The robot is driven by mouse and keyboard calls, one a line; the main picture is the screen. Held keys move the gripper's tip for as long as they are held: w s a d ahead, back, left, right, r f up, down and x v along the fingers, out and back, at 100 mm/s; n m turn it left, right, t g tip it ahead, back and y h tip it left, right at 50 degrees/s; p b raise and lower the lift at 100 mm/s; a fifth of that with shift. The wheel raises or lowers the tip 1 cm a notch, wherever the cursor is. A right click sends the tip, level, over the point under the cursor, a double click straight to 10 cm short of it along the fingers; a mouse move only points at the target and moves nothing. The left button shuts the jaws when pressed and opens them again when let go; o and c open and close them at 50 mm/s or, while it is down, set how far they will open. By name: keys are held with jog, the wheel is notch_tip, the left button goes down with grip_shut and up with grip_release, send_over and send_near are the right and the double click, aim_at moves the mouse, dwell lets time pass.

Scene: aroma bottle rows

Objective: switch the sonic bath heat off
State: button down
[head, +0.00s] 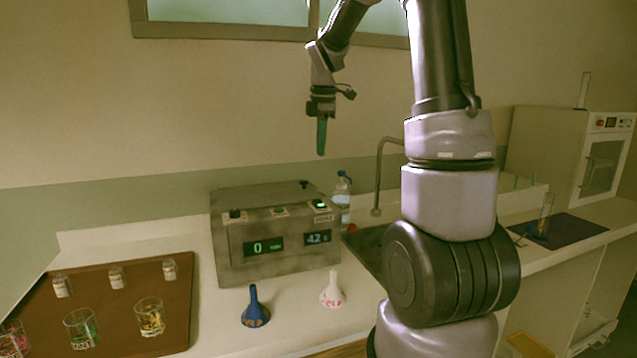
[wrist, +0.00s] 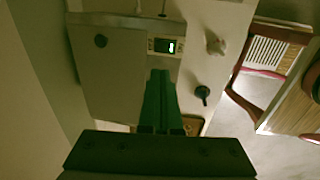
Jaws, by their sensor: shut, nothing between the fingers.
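The sonic bath looks to be the grey metal box (head: 275,262) on the counter, with green digits "0" (head: 263,245) and a bluish display (head: 317,237) on its front. I cannot tell which is for heat. My gripper (head: 321,152) is shut and empty, its green fingers pointing down, well above the box. In the wrist view, the fingers (wrist: 160,74) overlap the box (wrist: 105,75).
A blue funnel (head: 255,312) and a white funnel (head: 332,294) stand in front of the box. A brown tray (head: 115,300) with vials and beakers lies at left. A bottle (head: 343,200), faucet (head: 379,165) and sink are at right. The air above the box is clear.

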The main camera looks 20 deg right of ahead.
aim_at(320, 204)
jog(key=shift+f, duration=0.1)
jog(key=f, duration=0.4)
jog(key=w+f, duration=0.1)
jog(key=f, duration=0.4)
jog(key=w+f, duration=0.1)
jog(key=f, duration=0.3)
jog(key=shift+f, duration=0.35)
jog(key=shift+w+f+g, duration=0.2)
jog(key=shift+f+g, duration=0.25)
jog(key=shift+g, duration=0.15)
jog(key=shift+s, duration=1)
